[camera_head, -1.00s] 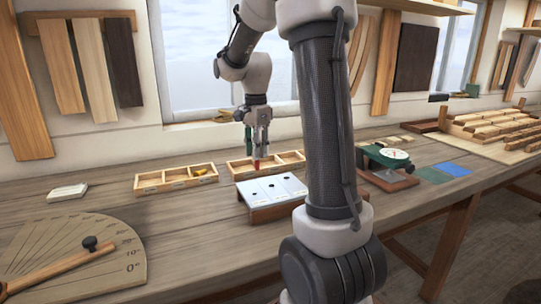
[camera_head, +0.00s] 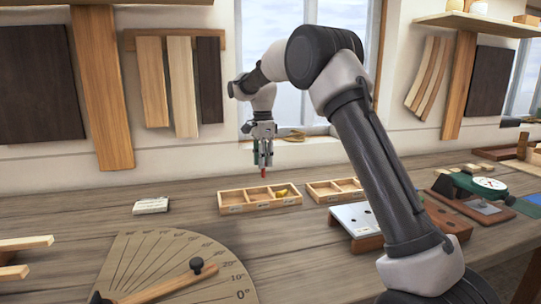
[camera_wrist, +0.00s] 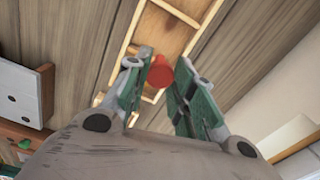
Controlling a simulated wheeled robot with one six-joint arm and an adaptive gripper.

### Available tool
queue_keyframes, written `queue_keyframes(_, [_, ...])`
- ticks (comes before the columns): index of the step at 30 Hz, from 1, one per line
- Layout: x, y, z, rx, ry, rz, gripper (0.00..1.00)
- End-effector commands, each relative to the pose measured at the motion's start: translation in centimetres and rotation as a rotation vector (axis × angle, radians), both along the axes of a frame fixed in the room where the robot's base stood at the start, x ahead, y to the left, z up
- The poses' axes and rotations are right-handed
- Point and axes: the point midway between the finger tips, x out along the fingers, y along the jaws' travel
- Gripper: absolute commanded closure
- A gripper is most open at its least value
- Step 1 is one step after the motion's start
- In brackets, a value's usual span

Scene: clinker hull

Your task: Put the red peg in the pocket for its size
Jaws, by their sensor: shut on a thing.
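My gripper (camera_head: 263,160) is shut on the red peg (camera_head: 264,172) and holds it in the air, above and behind the left wooden tray in the head view. In the wrist view the peg (camera_wrist: 160,72) shows between the green-padded fingers (camera_wrist: 158,90). The white-topped block with dark round holes (camera_head: 352,217) stands on the bench to the right of the gripper, partly hidden by my arm. Part of it also shows at the left edge of the wrist view (camera_wrist: 20,78). I cannot tell the sizes of its pockets.
The left wooden tray (camera_head: 226,208) has compartments and a yellow piece (camera_head: 282,192). A second tray (camera_head: 318,197) stands to its right. A white block (camera_head: 150,205) and a protractor board (camera_head: 165,258) lie left and in front. A green-based dial gauge (camera_head: 488,186) stands at right.

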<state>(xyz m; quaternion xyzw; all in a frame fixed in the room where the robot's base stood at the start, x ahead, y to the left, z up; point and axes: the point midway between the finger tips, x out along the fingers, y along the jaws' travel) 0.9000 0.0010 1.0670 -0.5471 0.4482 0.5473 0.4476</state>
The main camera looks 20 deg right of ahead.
Motion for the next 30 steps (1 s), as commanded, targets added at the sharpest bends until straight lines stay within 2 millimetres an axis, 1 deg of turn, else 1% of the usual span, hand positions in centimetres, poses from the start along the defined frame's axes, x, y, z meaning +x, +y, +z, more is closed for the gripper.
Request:
queue_keyframes(3, [0.0,0.0,-1.6,0.0,0.002,0.0,0.86])
queue_keyframes(9, [0.0,-0.1,-3.4,0.0,0.0,0.0,0.86])
queue_keyframes(13, [0.0,-0.1,-3.8,0.0,0.0,0.0,0.86])
queue_keyframes(20, [0.0,-0.1,-3.9,0.0,-0.001,0.0,0.86])
queue_keyframes(21, [0.0,-0.1,-3.9,0.0,-0.001,0.0,0.72])
queue_keyframes(23, [0.0,-0.1,-3.9,0.0,-0.001,0.0,0.61])
queue_keyframes(24, [0.0,-0.1,-3.9,0.0,-0.001,0.0,0.54])
queue_keyframes(25, [0.0,-0.1,-3.9,0.0,-0.001,0.0,0.5])
queue_keyframes(30, [0.0,-0.1,-3.9,0.0,-0.001,0.0,0.5])
